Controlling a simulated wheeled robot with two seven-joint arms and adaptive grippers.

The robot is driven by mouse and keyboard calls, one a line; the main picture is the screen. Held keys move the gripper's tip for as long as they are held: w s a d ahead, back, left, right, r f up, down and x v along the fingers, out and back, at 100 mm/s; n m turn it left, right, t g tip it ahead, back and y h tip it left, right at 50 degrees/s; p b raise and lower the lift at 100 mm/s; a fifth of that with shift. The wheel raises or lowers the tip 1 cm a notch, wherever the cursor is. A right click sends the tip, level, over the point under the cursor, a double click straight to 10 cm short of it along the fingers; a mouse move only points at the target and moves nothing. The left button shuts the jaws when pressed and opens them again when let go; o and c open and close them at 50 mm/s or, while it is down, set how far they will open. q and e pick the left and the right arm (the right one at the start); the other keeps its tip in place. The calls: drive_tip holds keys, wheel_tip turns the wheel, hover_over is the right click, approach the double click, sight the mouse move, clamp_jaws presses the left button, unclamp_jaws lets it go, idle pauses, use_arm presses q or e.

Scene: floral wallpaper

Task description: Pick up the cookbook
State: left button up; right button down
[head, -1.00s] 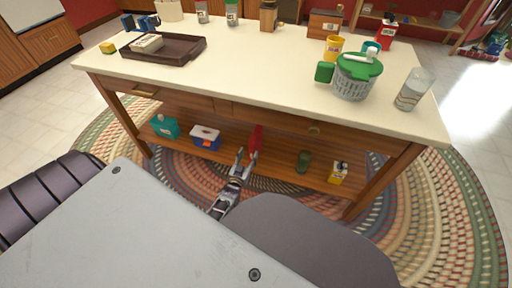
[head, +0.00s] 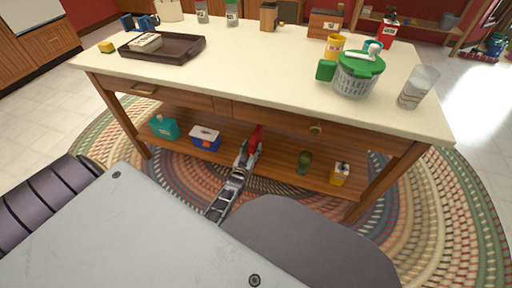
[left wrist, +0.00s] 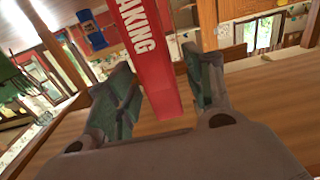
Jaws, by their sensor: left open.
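The cookbook is a red upright book (head: 256,137) on the lower shelf of the wooden table. In the left wrist view its red spine (left wrist: 150,62) shows white letters reading "AKING". My left gripper (head: 247,156) reaches in to the shelf at the book in the head view. In the left wrist view the open fingers of my left gripper (left wrist: 160,95) stand on either side of the spine, with a gap visible on the right side. Whether a finger touches the book on the left is unclear. My right gripper is not in view.
On the same shelf are a blue and white box (head: 205,139) and a teal container (head: 164,127) to the left, and a green item (head: 304,163) and a yellow container (head: 340,173) to the right. The tabletop (head: 250,75) overhangs the shelf.

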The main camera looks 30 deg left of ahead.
use_arm(q)
drive_tip(key=shift+w, duration=0.1)
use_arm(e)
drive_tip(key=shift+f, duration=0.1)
use_arm(q)
drive_tip(key=shift+w+a+b, duration=0.15)
drive_tip(key=shift+w+b, duration=0.2)
drive_tip(key=shift+w, duration=0.1)
drive_tip(key=shift+w+a, duration=0.1)
drive_tip(key=shift+w, duration=0.2)
drive_tip(key=shift+b+x, duration=1.05)
drive_tip(key=shift+x, duration=0.65)
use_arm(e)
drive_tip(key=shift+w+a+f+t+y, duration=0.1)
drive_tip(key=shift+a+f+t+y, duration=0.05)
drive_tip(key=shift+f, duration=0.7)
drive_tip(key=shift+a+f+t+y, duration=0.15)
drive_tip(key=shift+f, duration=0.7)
use_arm(q)
drive_tip(key=shift+c, duration=0.2)
clamp_jaws()
